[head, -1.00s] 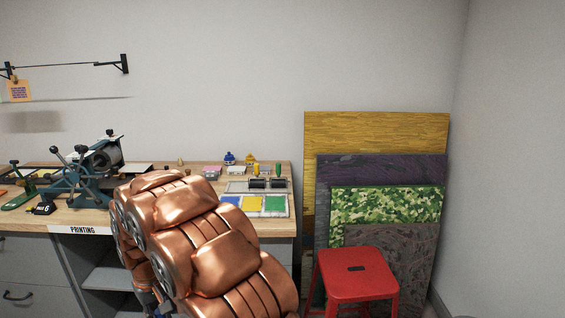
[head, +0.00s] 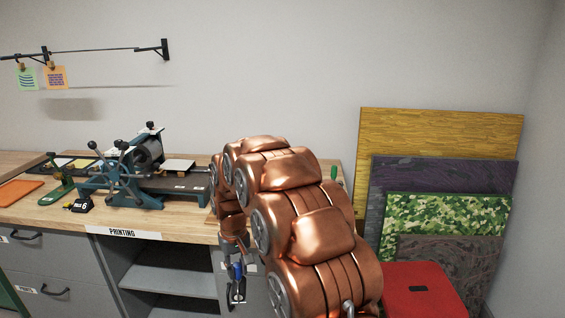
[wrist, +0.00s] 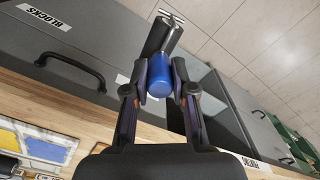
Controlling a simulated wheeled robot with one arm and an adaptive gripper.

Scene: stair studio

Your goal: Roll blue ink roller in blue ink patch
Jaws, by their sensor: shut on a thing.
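My gripper (wrist: 160,82) is shut on the blue ink roller (wrist: 157,78). The roller has a blue handle between the fingers and a dark section with a metal crosspiece beyond it. In the head view, my gripper (head: 238,268) hangs in front of the bench's drawers, with a bit of blue in it. The blue ink patch (wrist: 46,147) lies on the ink tray (wrist: 72,138) at the lower left of the wrist view, apart from the roller. In the head view my arm hides the tray.
The wooden bench (head: 190,222) carries a press (head: 140,170) left of my arm. A green handle (head: 334,172) shows behind the arm. A red stool (head: 420,292) and leaning boards (head: 440,135) stand at the right. Grey drawers (head: 60,262) are below the bench.

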